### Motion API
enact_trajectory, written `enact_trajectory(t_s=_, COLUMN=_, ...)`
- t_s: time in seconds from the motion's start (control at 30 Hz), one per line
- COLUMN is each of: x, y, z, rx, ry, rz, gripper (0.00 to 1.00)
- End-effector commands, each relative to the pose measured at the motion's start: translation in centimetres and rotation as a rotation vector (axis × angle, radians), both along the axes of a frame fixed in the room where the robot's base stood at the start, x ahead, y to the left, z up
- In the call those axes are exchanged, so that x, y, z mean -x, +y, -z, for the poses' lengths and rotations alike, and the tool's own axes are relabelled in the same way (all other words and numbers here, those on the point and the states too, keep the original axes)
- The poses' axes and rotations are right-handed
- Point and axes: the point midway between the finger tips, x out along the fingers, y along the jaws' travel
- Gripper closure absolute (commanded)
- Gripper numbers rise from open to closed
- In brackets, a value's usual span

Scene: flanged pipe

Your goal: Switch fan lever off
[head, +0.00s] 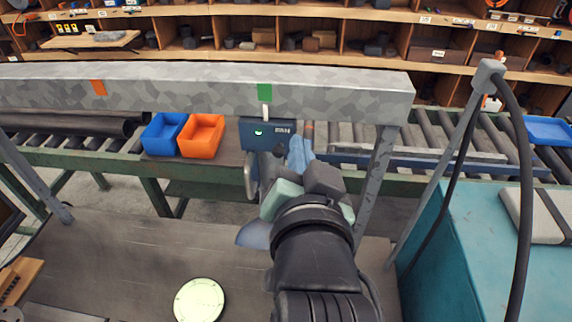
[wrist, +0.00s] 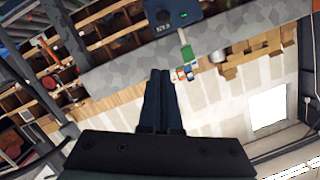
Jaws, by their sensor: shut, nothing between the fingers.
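A dark blue control box (head: 262,133) with a lit green indicator hangs under the grey beam. A short white lever (head: 265,110) stands upright from its top, in front of a green mark (head: 264,92) on the beam. In the wrist view the box (wrist: 172,22) is at the top edge, upside down, with the lever (wrist: 184,36) pointing towards the green mark (wrist: 188,54). My gripper (head: 279,150) is just below the box's right part in the head view. Its fingers (wrist: 160,73) are shut and empty; I cannot tell whether they touch the box.
The grey beam (head: 180,91) spans the view on posts, with an orange mark (head: 98,88) at left. A blue bin (head: 163,133) and an orange bin (head: 201,135) stand left of the box. A teal cabinet (head: 460,235) with a cable post is at right.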

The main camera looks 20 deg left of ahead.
Motion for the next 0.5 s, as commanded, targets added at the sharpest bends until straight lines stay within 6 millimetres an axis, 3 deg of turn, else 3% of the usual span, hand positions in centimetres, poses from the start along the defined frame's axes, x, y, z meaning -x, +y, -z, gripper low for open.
enact_trajectory(t_s=0.17, x=-0.3, y=0.1, z=0.6, rx=-0.002, ry=-0.006, rz=0.006, gripper=1.0)
enact_trajectory(t_s=0.43, x=-5.2, y=2.2, z=0.8, rx=-0.001, ry=0.005, rz=0.005, gripper=1.0)
enact_trajectory(t_s=0.5, x=-4.7, y=2.7, z=2.1, rx=-0.001, ry=0.008, rz=0.004, gripper=1.0)
